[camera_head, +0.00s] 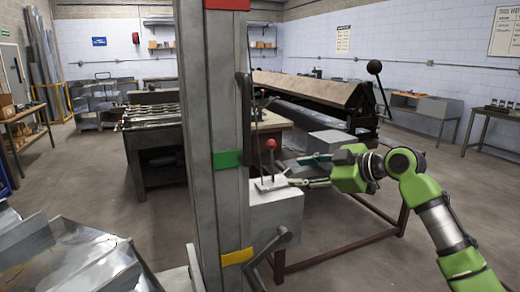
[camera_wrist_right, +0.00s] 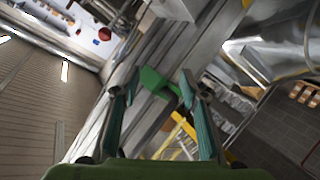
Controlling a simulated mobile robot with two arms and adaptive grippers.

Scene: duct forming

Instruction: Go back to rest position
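My right gripper (camera_head: 297,172) is at the centre right in the head view, on an arm that reaches in from the right. Its two fingers are apart with nothing between them, and the wrist view also shows them spread (camera_wrist_right: 155,95). The fingertips are just right of a lever with a red ball (camera_head: 270,145) on a grey box (camera_head: 275,212); I cannot tell if they touch it. Beyond the fingers in the wrist view is a green band (camera_wrist_right: 158,84) on a grey post. My left gripper is in neither view.
The tall grey post (camera_head: 205,120) with red, green and yellow bands stands close in front. A crank handle (camera_head: 268,246) sticks out at its lower right. Shiny sheet metal (camera_head: 70,262) is at lower left. A long bench machine (camera_head: 310,90) stands behind. Floor is open at right.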

